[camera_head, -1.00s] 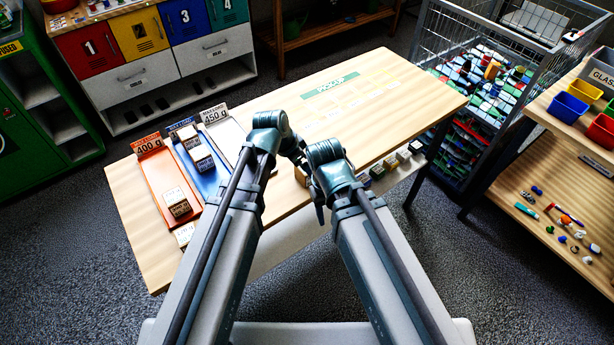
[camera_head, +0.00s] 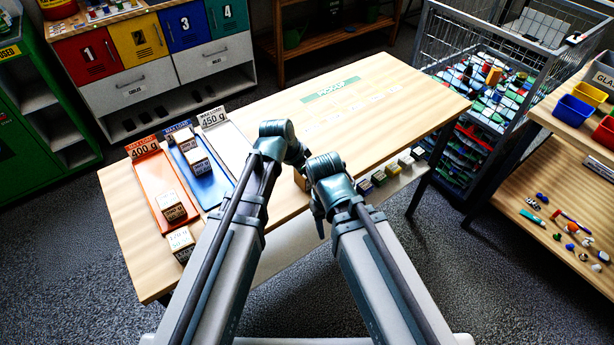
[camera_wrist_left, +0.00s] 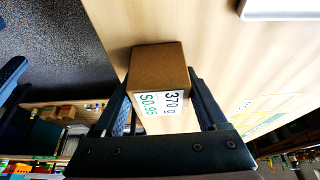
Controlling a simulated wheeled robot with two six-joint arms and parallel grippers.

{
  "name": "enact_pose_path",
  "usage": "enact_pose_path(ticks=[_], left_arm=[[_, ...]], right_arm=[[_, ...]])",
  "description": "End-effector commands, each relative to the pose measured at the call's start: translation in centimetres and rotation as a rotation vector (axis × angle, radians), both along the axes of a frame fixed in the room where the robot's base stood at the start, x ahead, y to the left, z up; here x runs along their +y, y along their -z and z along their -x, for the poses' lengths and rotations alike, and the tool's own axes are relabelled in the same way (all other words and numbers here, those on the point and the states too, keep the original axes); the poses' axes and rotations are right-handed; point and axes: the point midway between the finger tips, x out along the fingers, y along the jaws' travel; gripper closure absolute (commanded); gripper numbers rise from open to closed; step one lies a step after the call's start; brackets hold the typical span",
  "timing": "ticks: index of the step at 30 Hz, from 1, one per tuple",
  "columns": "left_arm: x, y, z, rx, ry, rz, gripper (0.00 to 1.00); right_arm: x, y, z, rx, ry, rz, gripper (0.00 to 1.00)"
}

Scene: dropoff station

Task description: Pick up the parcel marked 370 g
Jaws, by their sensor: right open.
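The parcel marked 370 g (camera_wrist_left: 158,70) is a brown box with a white label that also reads $0.95. In the left wrist view it sits on the wooden table between the two fingers of my left gripper (camera_wrist_left: 160,92). The fingers lie close along both its sides; whether they press on it cannot be told. In the head view a small part of a brown box (camera_head: 301,181) shows between my arms, and my left fingertips are hidden there. My right gripper (camera_head: 318,208) is open, low at the table's front edge, with its fingertips mostly hidden.
On the wooden table (camera_head: 400,95), orange (camera_head: 150,171), blue (camera_head: 213,190) and white (camera_head: 232,146) trays stand at left, some holding boxes. Another box (camera_head: 181,240) is in front of them. A wire cage (camera_head: 440,60) stands at right.

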Motion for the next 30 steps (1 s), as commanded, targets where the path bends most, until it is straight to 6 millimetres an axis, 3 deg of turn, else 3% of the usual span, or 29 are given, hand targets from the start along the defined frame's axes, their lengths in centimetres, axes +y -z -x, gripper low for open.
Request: enact_pose_path(ticks=[1,12,23,30], left_arm=[[0.0,0.0,0.0,0.000,0.000,0.000,0.36],[0.0,0.0,0.0,0.000,0.000,0.000,1.00],[0.0,-0.2,0.0,0.000,0.000,0.000,1.00],[0.0,-1.8,0.0,0.000,0.000,0.000,1.00]], right_arm=[[0.0,0.0,0.0,0.000,0.000,0.000,0.50],[0.0,0.0,0.0,0.000,0.000,0.000,0.50],[0.0,-0.2,0.0,0.000,0.000,0.000,0.50],[0.0,-1.8,0.0,0.000,0.000,0.000,0.50]])
